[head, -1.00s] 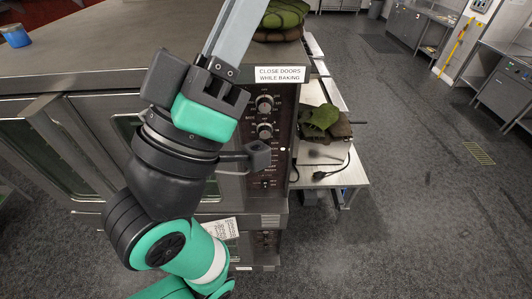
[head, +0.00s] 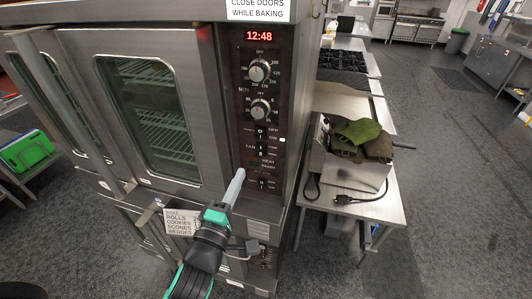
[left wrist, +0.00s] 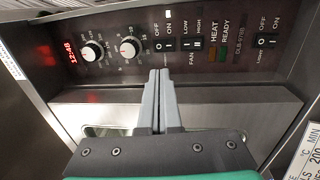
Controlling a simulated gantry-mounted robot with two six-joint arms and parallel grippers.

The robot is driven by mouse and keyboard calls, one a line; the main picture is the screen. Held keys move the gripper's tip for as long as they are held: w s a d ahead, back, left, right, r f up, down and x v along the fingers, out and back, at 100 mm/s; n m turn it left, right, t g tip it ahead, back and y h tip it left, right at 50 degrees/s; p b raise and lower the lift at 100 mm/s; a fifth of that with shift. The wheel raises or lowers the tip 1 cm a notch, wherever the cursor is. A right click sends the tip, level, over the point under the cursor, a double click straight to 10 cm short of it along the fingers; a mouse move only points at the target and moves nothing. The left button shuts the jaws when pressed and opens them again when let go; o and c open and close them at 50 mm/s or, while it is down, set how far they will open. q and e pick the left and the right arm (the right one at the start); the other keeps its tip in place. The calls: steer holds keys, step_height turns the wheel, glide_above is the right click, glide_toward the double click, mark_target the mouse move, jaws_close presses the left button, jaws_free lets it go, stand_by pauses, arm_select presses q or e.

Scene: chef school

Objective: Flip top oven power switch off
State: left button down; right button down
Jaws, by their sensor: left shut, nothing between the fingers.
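The top oven's dark control panel (head: 273,90) has a red 12:48 display, two round knobs and several small black rocker switches. The off/on power switch (left wrist: 165,44) is below the knobs in the head view and beside the fan low/high switch (left wrist: 192,44) in the left wrist view. I cannot tell for sure which side is pressed. My left gripper (head: 239,171) is shut and empty, its tips close to the lower panel in the head view. In the left wrist view the fingertips (left wrist: 160,74) point at the power switch and appear apart from it. My right gripper is out of view.
A lights off/on switch (left wrist: 266,41) sits at the panel's other end. The glass oven door (head: 152,112) is closed. A steel side table (head: 382,205) holds a box with green and brown mitts (head: 361,140) and a black cord. Floor at right is clear.

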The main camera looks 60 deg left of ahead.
arm_select(q)
steer(key=shift+r, duration=0.1)
steer(key=p, duration=0.5)
glide_toward(261, 131)
steer(key=x, duration=0.5)
steer(key=shift+w+a, duration=0.1)
steer(key=shift+a, duration=0.2)
steer(key=shift+w+a, duration=0.45)
